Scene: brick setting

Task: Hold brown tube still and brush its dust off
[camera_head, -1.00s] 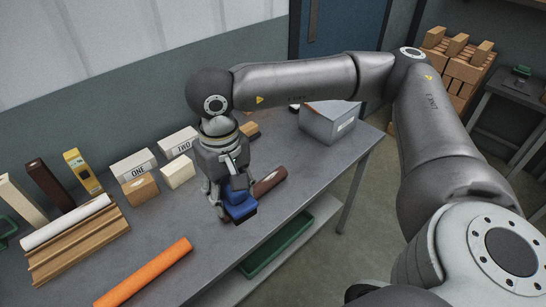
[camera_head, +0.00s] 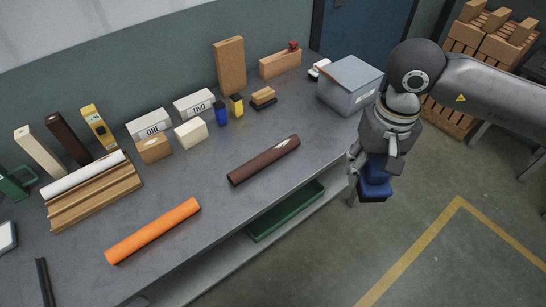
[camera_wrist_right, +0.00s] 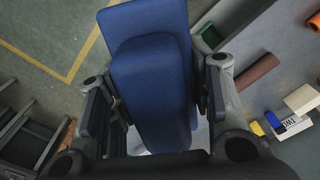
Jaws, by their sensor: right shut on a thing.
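The brown tube (camera_head: 262,162) lies on the grey table with a pale dusty patch near its right end; it also shows in the right wrist view (camera_wrist_right: 257,72). My right gripper (camera_head: 368,163) is shut on a blue brush (camera_head: 375,181), which hangs beyond the table's edge, to the right of the tube and apart from it. In the right wrist view the blue brush (camera_wrist_right: 150,75) fills the space between the fingers. Nothing holds the tube. My left gripper is not in view.
An orange tube (camera_head: 153,230) lies near the front edge. A white tube (camera_head: 83,173) lies on a grooved wooden rack (camera_head: 95,198). Blocks and boxes line the back. A grey box (camera_head: 350,82) stands at the right end. A green tray (camera_head: 286,211) sits on the lower shelf.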

